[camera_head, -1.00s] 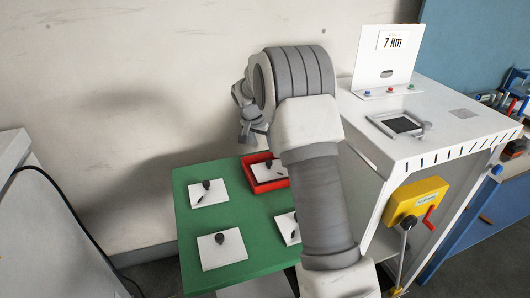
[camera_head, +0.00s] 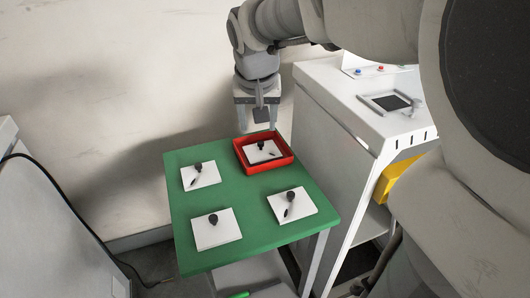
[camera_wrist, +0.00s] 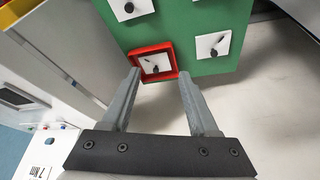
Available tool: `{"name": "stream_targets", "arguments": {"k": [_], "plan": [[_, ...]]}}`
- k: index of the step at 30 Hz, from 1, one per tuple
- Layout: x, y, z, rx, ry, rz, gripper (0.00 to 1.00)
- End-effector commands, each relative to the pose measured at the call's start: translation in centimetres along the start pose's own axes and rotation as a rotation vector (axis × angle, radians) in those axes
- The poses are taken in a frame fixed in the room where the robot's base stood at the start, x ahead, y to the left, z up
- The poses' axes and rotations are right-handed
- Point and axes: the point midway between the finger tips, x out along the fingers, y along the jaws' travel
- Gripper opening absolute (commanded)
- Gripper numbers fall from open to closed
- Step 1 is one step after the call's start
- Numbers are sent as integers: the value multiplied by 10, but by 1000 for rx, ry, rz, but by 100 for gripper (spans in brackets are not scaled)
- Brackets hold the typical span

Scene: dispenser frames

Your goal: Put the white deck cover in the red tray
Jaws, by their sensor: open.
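The red tray (camera_head: 282,161) stands on the far right corner of the green table (camera_head: 240,200). One white deck cover (camera_head: 255,155) with a black knob lies inside it, flat as far as I can tell. My gripper (camera_head: 258,122) is above the tray, pointing down, open and empty. In the wrist view, the tray (camera_wrist: 139,54) and its cover (camera_wrist: 149,61) show beyond the open fingertips (camera_wrist: 160,74). Similar white plates with black knobs lie on the green table: one at the left (camera_head: 207,177), one at the front (camera_head: 226,234) and one at the right (camera_head: 297,208).
A white cabinet (camera_head: 345,110) with a dark square panel (camera_head: 391,101) stands right of the table. A yellow box (camera_head: 397,176) is on its side. The wall (camera_head: 120,80) rises behind. Another white unit (camera_head: 50,230) stands at the left. My arm covers the upper right.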

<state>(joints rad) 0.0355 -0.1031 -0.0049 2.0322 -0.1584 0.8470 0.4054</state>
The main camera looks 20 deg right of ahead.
Motion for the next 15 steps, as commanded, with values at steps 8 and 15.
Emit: {"name": "stream_targets", "arguments": {"k": [8,15], "plan": [[-56,10,79,-154,64,-78,61],[-66,20,143,-271,88,-126,61]]}}
